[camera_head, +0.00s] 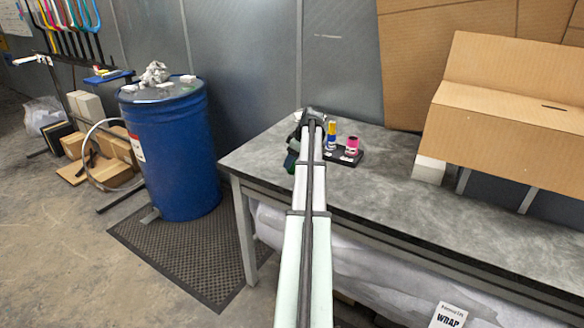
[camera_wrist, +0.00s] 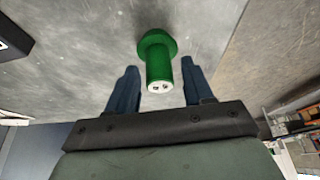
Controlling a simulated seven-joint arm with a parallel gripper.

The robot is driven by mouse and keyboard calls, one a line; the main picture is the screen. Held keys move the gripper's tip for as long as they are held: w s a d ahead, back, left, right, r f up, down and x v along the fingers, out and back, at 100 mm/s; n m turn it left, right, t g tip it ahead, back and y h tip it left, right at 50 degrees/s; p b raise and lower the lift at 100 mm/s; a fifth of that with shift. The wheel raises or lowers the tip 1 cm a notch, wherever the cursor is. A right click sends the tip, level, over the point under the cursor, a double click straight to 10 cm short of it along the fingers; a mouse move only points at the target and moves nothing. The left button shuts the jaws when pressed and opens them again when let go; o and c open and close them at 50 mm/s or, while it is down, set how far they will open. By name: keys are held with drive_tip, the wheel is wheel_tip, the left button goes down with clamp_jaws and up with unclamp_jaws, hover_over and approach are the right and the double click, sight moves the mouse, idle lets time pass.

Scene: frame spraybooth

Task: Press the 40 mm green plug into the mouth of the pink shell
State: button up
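The green plug (camera_wrist: 158,62) stands on the grey table in the wrist view, with a wider green flange at its far end and a pale end face with two dark holes toward the camera. My gripper (camera_wrist: 160,72) is open, its two blue fingers on either side of the plug's stem, with a gap showing on both sides. In the head view my gripper is mostly hidden behind my own arm. The pink shell (camera_head: 352,143) stands upright on a black tray (camera_head: 349,158) to the right of my arm's end. Its mouth is too small to make out.
A yellow and blue cylinder (camera_head: 331,143) stands left of the pink shell. The grey table (camera_head: 400,195) is clear to the right, up to a white block (camera_head: 429,169) and cardboard (camera_head: 515,125). A blue drum (camera_head: 175,150) stands on the floor at left.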

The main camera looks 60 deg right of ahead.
clamp_jaws()
idle(0.3)
wheel_tip(320, 180, up, 9)
drive_tip(key=shift+f, duration=0.1)
drive_tip(key=shift+s+d+r, duration=0.1)
drive_tip(key=shift+s+r, duration=0.05)
drive_tip(key=shift+r, duration=0.2)
drive_tip(key=s+d+r, duration=0.3)
drive_tip(key=s+d, duration=0.4)
drive_tip(key=d, duration=0.4)
drive_tip(key=s+d+r, duration=0.3)
drive_tip(key=s+d, duration=0.5)
drive_tip(key=d, duration=0.3)
drive_tip(key=shift+s+m, duration=0.15)
drive_tip(key=shift+m, duration=0.15)
